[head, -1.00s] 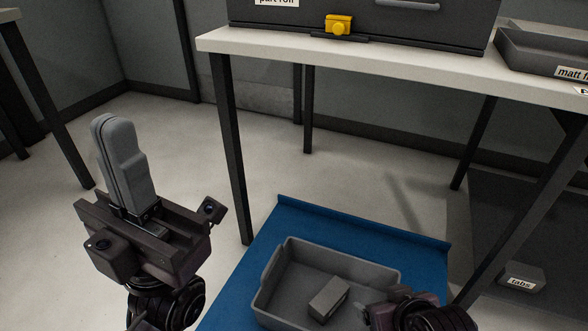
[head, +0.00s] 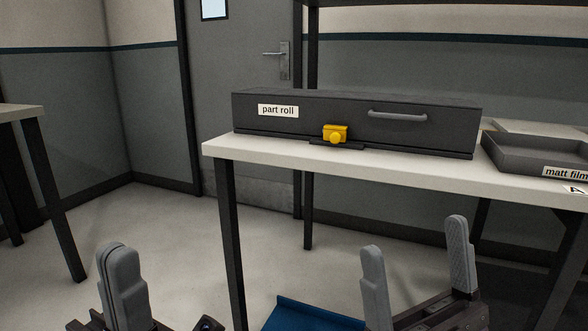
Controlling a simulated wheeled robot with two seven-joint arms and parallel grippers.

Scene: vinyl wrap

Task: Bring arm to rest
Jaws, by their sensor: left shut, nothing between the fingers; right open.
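My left gripper (head: 122,283) is at the lower left of the head view, its two grey fingers upright and pressed together with nothing between them. My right gripper (head: 417,268) is at the lower right, its two fingers upright, wide apart and empty. It is in front of the table, below the tabletop's front edge in the picture. Most of both arms is below the frame.
A white table (head: 300,163) holds a dark box (head: 350,118) labelled "part roll" with a yellow knob (head: 336,133). A grey tray (head: 535,152) labelled "matt film" sits at right. A blue surface (head: 305,316) shows at the bottom. Floor at left is clear.

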